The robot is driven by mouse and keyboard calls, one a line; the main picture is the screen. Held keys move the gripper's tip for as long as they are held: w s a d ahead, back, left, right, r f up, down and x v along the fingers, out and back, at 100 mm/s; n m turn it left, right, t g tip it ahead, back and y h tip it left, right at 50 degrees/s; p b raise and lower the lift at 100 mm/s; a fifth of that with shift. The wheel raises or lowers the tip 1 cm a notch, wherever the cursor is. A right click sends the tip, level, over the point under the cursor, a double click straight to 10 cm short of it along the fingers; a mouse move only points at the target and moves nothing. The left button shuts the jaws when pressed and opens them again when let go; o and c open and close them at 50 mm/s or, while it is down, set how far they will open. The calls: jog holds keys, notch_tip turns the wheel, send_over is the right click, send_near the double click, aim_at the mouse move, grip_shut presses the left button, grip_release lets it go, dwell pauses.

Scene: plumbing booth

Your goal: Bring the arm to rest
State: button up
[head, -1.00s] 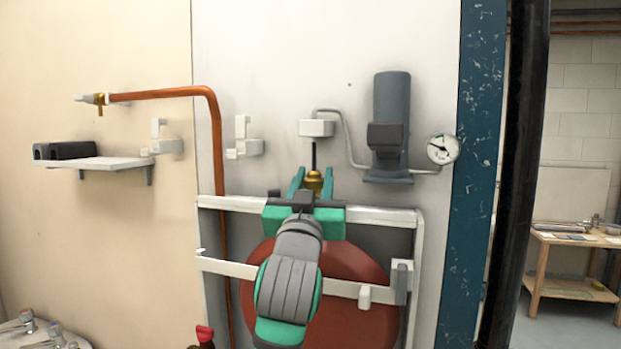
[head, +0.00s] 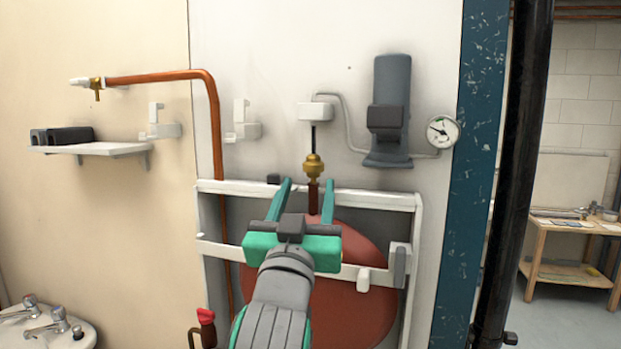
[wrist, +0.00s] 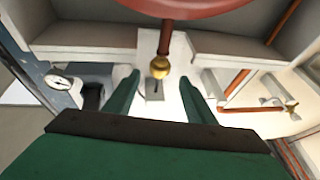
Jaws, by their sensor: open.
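My gripper (head: 305,199) is in the lower middle of the head view, its two green fingers pointing up and apart with nothing held between them. The brass fitting (head: 314,166) sits above the fingertips, on a short brown pipe below a thin dark rod. In the wrist view my gripper (wrist: 162,95) is open, and the brass fitting (wrist: 160,67) shows between and beyond the fingers, apart from them. My gripper body hides part of the red round vessel (head: 345,285) and the white frame (head: 370,199).
A copper pipe (head: 216,130) runs down the wall at left. A grey cylinder (head: 393,95) and a gauge (head: 443,132) are on the wall at right. A shelf (head: 100,149) holds a black block. A sink (head: 60,335) and a red-handled valve (head: 206,316) are low at left.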

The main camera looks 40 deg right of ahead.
jog(key=shift+v, duration=0.9)
